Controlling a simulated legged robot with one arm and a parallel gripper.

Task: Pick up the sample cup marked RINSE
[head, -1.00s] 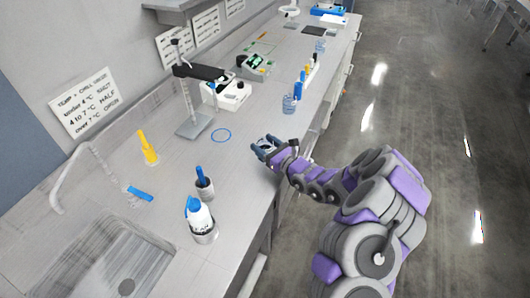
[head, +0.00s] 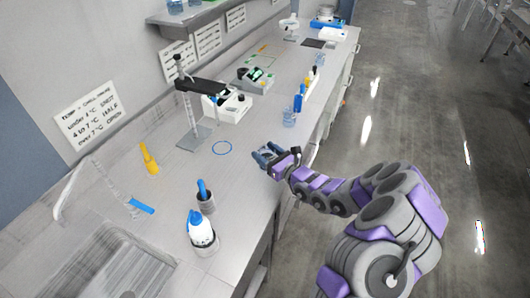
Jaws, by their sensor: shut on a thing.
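Another clear bluish cup (head: 289,118) stands farther back near the counter's front edge, apart from the gripper. A similar cup (head: 319,60) stands farther along. I cannot read the word RINSE on any of them.
A stand (head: 194,135) and white instrument (head: 234,107) are at the back.

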